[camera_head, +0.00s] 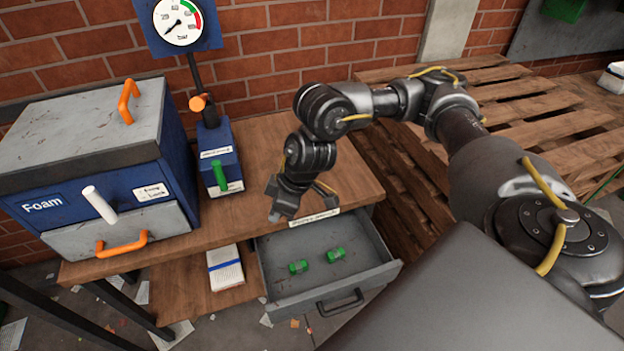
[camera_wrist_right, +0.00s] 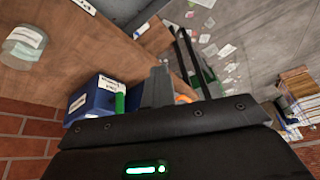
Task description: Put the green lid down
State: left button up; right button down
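My right gripper (camera_head: 300,203) hangs over the front edge of the wooden bench, just behind the open drawer. Its fingers look spread, with nothing visible between them. In the right wrist view a grey finger (camera_wrist_right: 157,88) shows near the middle. I see no clear green lid. Two small green pieces (camera_head: 298,267) (camera_head: 336,255) lie apart in the grey drawer (camera_head: 290,290); I cannot tell whether either is a lid. A round clear jar (camera_wrist_right: 25,44) with a white label stands on the wood in the wrist view. My left gripper is out of view.
A blue foam machine (camera_head: 80,160) stands on the bench (camera_head: 245,220) at left. Beside it is a blue gauge base (camera_head: 219,160) with a green handle (camera_head: 219,178). A white box (camera_head: 225,268) is on the lower shelf. Wooden pallets (camera_head: 530,125) lie to the right.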

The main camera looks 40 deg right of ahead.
pick_arm(q)
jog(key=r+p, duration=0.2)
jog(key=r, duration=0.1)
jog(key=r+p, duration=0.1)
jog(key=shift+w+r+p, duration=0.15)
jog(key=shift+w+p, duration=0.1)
jog(key=shift+p, duration=0.1)
pick_arm(e)
jog(key=s+d+f+m+h, duration=0.1)
jog(key=s+f+m, duration=0.2)
jog(key=f, duration=0.3)
jog(key=s+f+m+t, duration=0.1)
jog(key=s+f+m, duration=0.3)
jog(key=f+m, duration=0.1)
jog(key=shift+s+d+f+m+h, duration=0.3)
jog(key=shift+d+f+h, duration=0.1)
jog(key=shift+f, duration=0.35)
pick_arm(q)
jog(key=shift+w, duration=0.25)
